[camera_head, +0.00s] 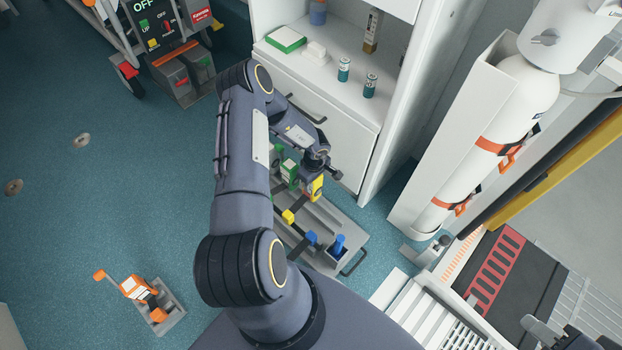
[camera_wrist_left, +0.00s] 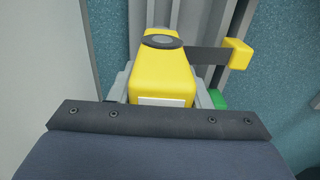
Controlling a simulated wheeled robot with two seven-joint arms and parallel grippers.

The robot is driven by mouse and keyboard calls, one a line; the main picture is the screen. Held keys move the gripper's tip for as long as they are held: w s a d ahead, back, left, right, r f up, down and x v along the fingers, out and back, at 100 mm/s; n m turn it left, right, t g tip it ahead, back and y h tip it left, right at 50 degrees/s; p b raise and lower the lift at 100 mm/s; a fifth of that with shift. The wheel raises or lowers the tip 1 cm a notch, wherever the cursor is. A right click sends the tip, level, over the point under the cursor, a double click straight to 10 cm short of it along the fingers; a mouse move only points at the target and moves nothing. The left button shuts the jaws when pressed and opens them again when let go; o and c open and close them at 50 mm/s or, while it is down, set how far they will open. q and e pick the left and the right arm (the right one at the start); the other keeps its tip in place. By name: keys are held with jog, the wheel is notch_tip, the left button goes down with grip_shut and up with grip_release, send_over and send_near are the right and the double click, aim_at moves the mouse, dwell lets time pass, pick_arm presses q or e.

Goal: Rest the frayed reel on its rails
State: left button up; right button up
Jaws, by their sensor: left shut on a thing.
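A yellow reel (camera_head: 316,187) is at my left gripper (camera_head: 318,170), over the grey floor tray (camera_head: 325,215). In the left wrist view the yellow reel body (camera_wrist_left: 165,75) fills the middle, with a dark strap running right to a yellow end block (camera_wrist_left: 236,53). My left gripper is shut on the yellow reel; its fingertips are mostly hidden. Grey rails (camera_wrist_left: 190,15) show behind the reel; I cannot tell whether it touches them. No fraying shows clearly. Dark grey parts at the lower right edge may be my right gripper (camera_head: 552,335); its jaws are unclear.
Green reels (camera_head: 289,172) and blue pieces (camera_head: 339,243) are in the tray, near the white cabinet (camera_head: 335,135). An orange reel (camera_head: 138,288) sits in a grey holder on the floor at left. A white cylinder (camera_head: 490,140) stands at right.

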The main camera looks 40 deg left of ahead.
pick_arm(q)
jog(key=shift+f+b, duration=1.55)
jog(key=shift+f, duration=0.9)
jog(key=o, duration=1.5)
jog(key=shift+c, duration=0.2)
notch_tip(320, 180, up, 8)
jog(key=p, duration=0.3)
jog(key=shift+f, duration=0.1)
